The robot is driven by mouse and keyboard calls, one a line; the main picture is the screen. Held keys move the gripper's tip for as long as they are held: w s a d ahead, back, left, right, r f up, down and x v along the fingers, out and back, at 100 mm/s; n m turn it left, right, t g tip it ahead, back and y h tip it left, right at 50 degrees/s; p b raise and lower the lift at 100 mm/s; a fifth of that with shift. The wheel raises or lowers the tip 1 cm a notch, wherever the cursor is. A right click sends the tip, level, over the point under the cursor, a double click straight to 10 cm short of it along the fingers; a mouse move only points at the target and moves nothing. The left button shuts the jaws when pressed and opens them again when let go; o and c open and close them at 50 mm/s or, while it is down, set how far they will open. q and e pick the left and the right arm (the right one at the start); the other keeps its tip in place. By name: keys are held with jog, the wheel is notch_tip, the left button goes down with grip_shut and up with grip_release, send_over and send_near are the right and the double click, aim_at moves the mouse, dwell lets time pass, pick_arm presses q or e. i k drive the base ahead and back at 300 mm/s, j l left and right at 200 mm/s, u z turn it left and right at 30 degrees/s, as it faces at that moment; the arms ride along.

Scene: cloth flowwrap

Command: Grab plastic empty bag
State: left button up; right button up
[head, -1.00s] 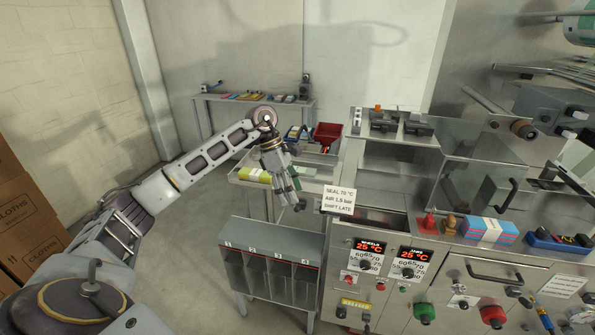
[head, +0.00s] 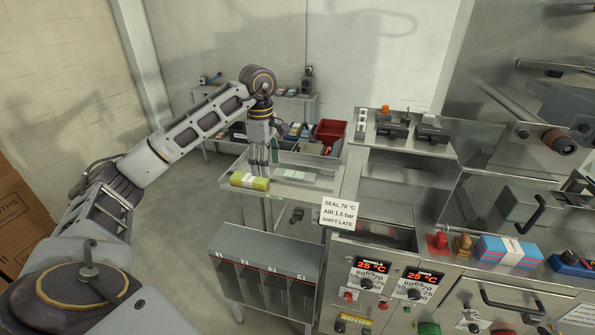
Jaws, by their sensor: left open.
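A flat, pale translucent piece (head: 300,174), which looks like the empty plastic bag, lies in the metal tray (head: 322,186) left of the machine. A yellow-green pack (head: 249,181) with a white label lies at the tray's left end. My left gripper (head: 263,166) points straight down over the tray, between the yellow-green pack and the pale piece. Its fingers are open and I see nothing between them. I cannot tell how far the fingertips are above the tray. My right gripper is not in view.
A red bin (head: 330,131) stands behind the tray. A white sign (head: 340,213) is at the tray's right front. A slotted rack (head: 262,258) stands below. The machine (head: 400,210) with knobs and displays fills the right. A side table (head: 230,97) stands at the back.

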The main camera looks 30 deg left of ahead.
aim_at(279, 172)
jog(key=i+j, duration=0.2)
jog(key=i, duration=0.25)
jog(key=i+j, duration=0.25)
jog(key=i, duration=0.2)
